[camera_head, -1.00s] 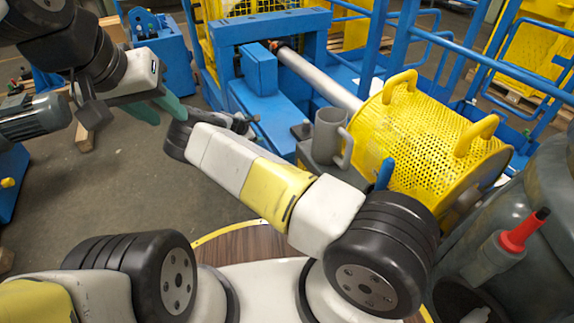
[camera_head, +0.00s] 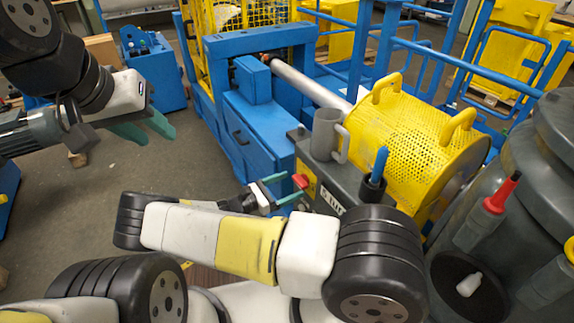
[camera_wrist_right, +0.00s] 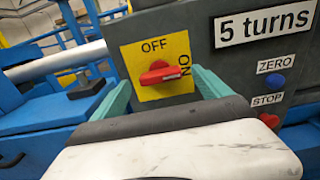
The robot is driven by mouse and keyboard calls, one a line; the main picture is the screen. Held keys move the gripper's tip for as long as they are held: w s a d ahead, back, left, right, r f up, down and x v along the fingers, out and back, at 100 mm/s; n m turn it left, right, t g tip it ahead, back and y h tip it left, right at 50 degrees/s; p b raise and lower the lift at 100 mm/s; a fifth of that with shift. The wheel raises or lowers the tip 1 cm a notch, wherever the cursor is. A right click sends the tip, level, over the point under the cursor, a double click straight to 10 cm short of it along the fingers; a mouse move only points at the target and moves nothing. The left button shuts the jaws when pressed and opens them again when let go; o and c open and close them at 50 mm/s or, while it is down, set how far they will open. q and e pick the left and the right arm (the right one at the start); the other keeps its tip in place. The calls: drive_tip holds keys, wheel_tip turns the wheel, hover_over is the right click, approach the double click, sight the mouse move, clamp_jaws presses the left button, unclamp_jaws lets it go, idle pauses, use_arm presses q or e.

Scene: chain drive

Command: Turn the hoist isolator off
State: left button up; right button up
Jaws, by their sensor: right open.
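The hoist isolator is a red knob (camera_wrist_right: 160,72) on a yellow plate (camera_wrist_right: 150,91). OFF is printed above it and ON at its right. Its handle lies about level, towards ON. In the head view the red knob (camera_head: 300,181) is on the grey control box's left side. My right gripper (camera_head: 276,190) is open just in front of it. In the right wrist view its teal fingers (camera_wrist_right: 162,88) stand on either side of the plate, with the knob between and a little beyond the tips; I see no contact. My left gripper (camera_head: 145,128) is open and empty at upper left.
The control box (camera_wrist_right: 255,65) has a "5 turns" label, a blue ZERO button (camera_wrist_right: 275,82) and a red STOP button (camera_wrist_right: 269,120).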

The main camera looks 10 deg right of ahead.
sight(296, 182)
drive_tip(key=shift+x, duration=1.55)
drive_tip(key=c, duration=1.4)
drive_tip(key=shift+o, duration=0.2)
